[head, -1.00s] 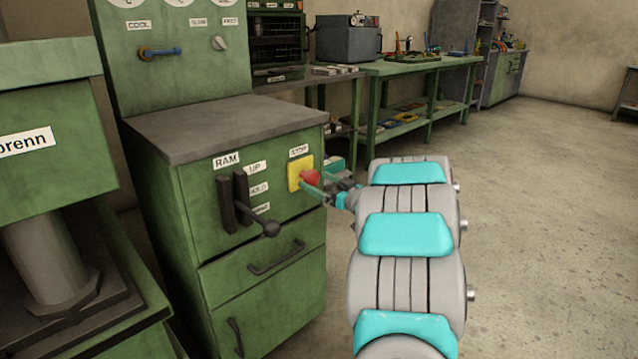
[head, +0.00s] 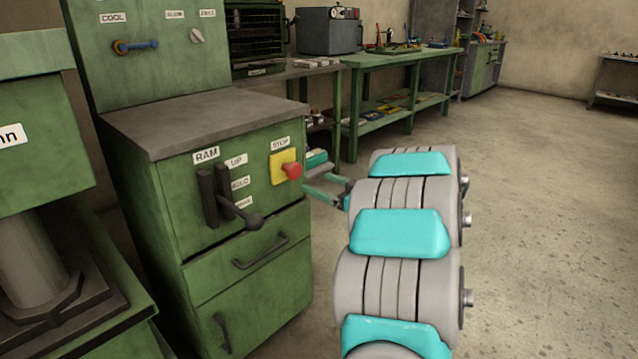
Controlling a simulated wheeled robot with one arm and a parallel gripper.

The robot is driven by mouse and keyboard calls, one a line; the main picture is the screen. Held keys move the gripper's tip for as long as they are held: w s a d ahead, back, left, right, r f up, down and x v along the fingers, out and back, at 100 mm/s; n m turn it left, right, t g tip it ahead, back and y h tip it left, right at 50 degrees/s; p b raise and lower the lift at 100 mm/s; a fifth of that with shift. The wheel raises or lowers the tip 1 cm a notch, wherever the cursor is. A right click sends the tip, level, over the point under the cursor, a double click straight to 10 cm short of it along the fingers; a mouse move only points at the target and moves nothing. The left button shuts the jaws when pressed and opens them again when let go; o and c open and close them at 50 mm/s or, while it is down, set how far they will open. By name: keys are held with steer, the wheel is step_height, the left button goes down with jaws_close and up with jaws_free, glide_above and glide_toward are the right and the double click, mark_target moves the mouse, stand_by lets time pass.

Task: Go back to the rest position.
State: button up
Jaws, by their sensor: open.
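My gripper (head: 315,182) is at the far end of my grey and turquoise arm, right of the green control cabinet (head: 240,284). Its two thin green fingers are apart and point left, with nothing seen between them. It is a little right of and below the red stop button (head: 292,171), apart from it in the picture. The button sits on a yellow plate (head: 276,167). My arm hides part of the floor behind it.
The RAM lever (head: 235,208) sticks out from the cabinet front, above a drawer handle (head: 262,251). A green press (head: 40,180) stands at left. A green workbench (head: 400,59) stands behind. Open floor (head: 540,210) lies at right.

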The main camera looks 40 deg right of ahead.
stand_by(0.4)
steer(key=s+a+f+g, duration=0.3)
steer(key=s+a+g, duration=0.3)
steer(key=s+a, duration=0.5)
steer(key=s+a+f+g, duration=0.3)
steer(key=s+a+g, duration=0.4)
steer(key=s+a, duration=0.4)
steer(key=s+a+f+g+h, duration=0.1)
steer(key=s+a+f+g, duration=0.2)
steer(key=s+a+g, duration=0.3)
steer(key=s+a, duration=0.5)
steer(key=a, duration=0.6)
steer(key=shift+a+f+m+g, duration=0.2)
steer(key=shift+a+m+g, duration=0.1)
steer(key=shift+m+g, duration=0.1)
steer(key=shift+c, duration=0.2)
